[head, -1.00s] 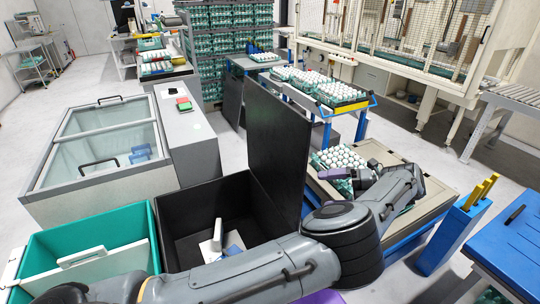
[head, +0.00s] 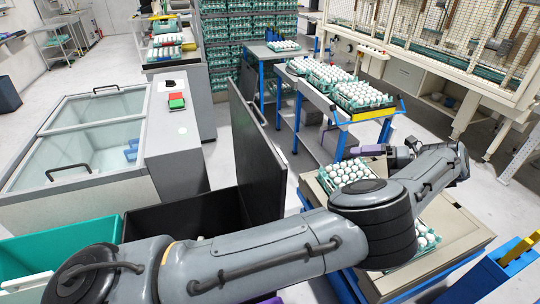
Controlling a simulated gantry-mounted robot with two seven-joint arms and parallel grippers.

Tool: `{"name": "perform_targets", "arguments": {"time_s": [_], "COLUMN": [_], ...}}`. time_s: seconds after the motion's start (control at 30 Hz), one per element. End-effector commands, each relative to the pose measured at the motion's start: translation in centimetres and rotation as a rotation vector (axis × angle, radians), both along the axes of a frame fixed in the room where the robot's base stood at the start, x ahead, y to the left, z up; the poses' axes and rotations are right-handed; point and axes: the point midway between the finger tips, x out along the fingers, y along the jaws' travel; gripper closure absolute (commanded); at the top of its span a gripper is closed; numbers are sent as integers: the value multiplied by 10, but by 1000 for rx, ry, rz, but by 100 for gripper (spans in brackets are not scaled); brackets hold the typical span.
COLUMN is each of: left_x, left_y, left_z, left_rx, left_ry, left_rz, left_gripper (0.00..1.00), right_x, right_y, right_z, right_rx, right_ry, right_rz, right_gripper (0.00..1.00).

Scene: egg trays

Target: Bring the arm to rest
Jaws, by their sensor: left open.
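My left arm (head: 255,255) reaches across the front of the view from the left, over the black bin, and bends at a large dark joint. Its left gripper (head: 365,151) is at the arm's far end, above the back edge of a beige-topped table, and points left. It is open, with a purple finger showing; I see nothing held. A teal egg tray (head: 342,187) with white eggs sits on that table just below and left of the gripper. The arm partly hides the table and more eggs at right (head: 424,240). My right gripper is not in view.
A black bin (head: 180,216) with a raised black lid (head: 256,160) stands left of the table. A teal bin (head: 60,245) is beside it. A blue holder (head: 490,280) stands at right.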

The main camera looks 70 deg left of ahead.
Motion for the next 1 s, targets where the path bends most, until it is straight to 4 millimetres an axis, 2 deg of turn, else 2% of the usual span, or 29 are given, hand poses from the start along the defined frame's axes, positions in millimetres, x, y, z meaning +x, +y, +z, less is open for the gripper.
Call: {"name": "perform_targets", "arguments": {"time_s": [0.13,0.27,0.7,1.0], "left_x": [-3,-10,-57,-69], "left_y": [2,9,52,63], "left_z": [-2,-5,-28,-35], "left_rx": [1,2,2,0], "left_ry": [3,4,4,2], "left_rz": [-2,0,1,-2], "left_gripper": [0,0,0,0], "right_x": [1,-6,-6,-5], "right_y": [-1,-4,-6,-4], "right_z": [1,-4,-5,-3], "right_rx": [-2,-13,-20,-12], "right_ry": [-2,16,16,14], "right_rz": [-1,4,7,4], "right_gripper": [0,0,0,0]}}
